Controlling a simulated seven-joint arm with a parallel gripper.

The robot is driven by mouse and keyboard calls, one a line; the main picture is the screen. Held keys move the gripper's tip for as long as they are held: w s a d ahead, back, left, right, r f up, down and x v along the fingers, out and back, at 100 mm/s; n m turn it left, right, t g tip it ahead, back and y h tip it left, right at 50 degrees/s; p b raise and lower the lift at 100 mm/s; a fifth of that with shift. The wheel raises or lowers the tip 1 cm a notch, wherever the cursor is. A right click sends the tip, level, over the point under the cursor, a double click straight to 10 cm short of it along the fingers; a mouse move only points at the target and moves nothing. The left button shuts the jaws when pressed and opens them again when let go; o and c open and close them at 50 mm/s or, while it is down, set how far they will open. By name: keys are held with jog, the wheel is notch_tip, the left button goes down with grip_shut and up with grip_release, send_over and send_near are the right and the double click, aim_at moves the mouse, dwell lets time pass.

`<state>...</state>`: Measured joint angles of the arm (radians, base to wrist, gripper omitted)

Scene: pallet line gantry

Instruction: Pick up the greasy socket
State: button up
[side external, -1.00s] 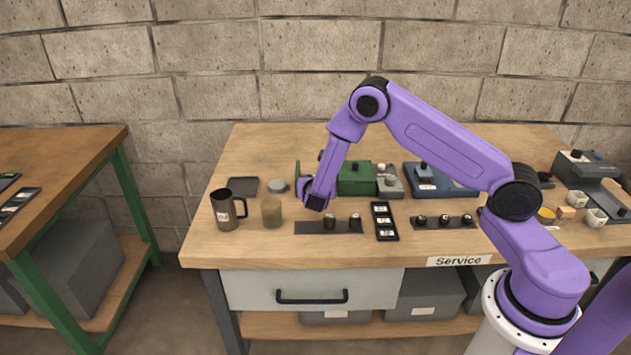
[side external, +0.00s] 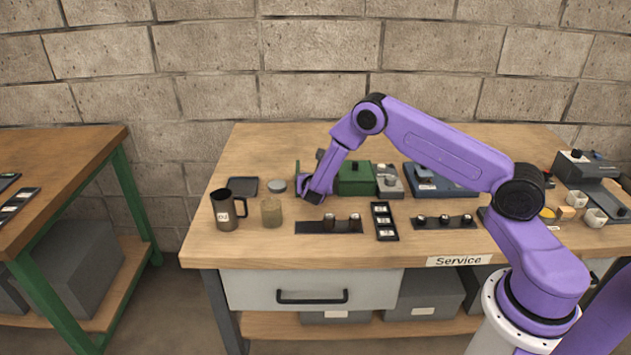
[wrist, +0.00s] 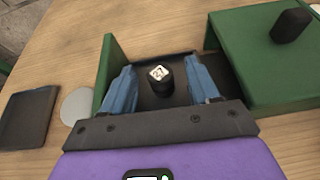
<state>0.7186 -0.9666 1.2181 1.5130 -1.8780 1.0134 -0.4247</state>
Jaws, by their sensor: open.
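A dark, round socket with a white label on top reading what looks like 27 (wrist: 160,80) stands upright on a dark floor inside a green-walled holder (wrist: 112,70) in the wrist view. My gripper (wrist: 160,84) is open, with one blue finger on each side of this socket. No grease can be made out on any socket.
Two dark sockets stand on a black strip (side external: 310,228), with a black labelled tray (side external: 384,235) to its right. A mug (side external: 226,215), a tan cup (side external: 271,213) and a green box (side external: 357,181) stand nearby.

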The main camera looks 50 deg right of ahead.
grip_shut()
jog(key=shift+r, duration=0.15)
